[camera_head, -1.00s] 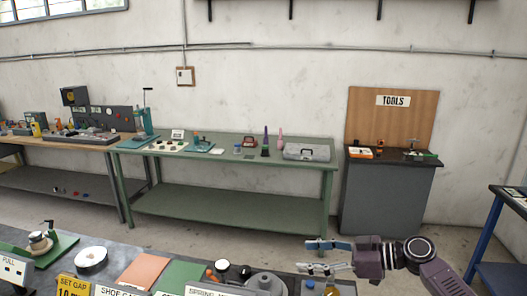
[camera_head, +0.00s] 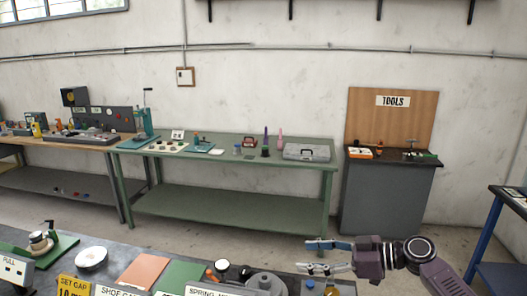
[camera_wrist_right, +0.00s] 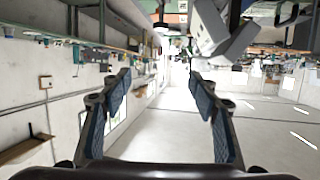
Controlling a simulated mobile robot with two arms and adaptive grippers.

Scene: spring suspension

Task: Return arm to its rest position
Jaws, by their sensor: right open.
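My right gripper (camera_head: 318,256) shows at the lower right of the head view, pointing left above the right end of the near workbench (camera_head: 120,258). Its fingers are spread apart with nothing between them. In the right wrist view the two blue-padded fingers (camera_wrist_right: 160,110) stand wide open, with only the distant room between them. That view is turned upside down. My left gripper is not in either current view.
The near bench carries a white roll (camera_head: 91,258), a brown mat (camera_head: 145,271), a grey round part (camera_head: 266,283) and label cards. A green bench (camera_head: 230,200) and a grey tool cabinet (camera_head: 388,195) stand against the wall. Floor between them is clear.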

